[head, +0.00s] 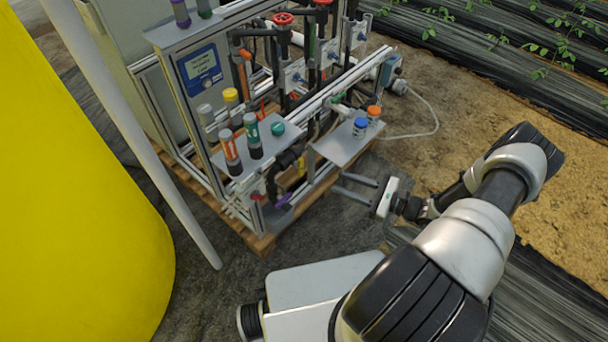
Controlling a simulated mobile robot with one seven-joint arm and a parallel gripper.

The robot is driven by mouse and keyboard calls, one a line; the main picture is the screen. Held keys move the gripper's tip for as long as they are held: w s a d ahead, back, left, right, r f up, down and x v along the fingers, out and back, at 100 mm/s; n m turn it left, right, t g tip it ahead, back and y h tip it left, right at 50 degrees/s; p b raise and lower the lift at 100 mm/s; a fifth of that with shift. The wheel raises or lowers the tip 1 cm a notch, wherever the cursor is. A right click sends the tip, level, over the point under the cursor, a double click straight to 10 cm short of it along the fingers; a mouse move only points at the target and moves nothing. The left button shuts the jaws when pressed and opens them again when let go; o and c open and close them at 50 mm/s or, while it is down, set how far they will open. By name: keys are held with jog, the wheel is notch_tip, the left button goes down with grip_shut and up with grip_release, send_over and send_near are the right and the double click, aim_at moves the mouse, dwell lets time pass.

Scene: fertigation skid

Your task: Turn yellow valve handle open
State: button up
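A grey shelf (343,142) with blue and orange capped bottles juts out above and near my fingers. A purple handle (283,200) sits low at the skid's front corner. A large yellow tank (70,200) and a pale pole (150,150) stand left. Open soil lies right.

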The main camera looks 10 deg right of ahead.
notch_tip(320, 180, down, 7)
jog(key=d+m+t+h+b, duration=0.1)
jog(key=m+t+h, duration=0.15)
jog(key=m, duration=0.25)
jog(key=t+b, duration=0.1)
jog(key=b, duration=0.2)
send_near(302, 166)
jog(key=x, duration=0.8)
jog(key=shift+w+a, duration=0.15)
jog(key=shift+w, duration=0.2)
grip_shut()
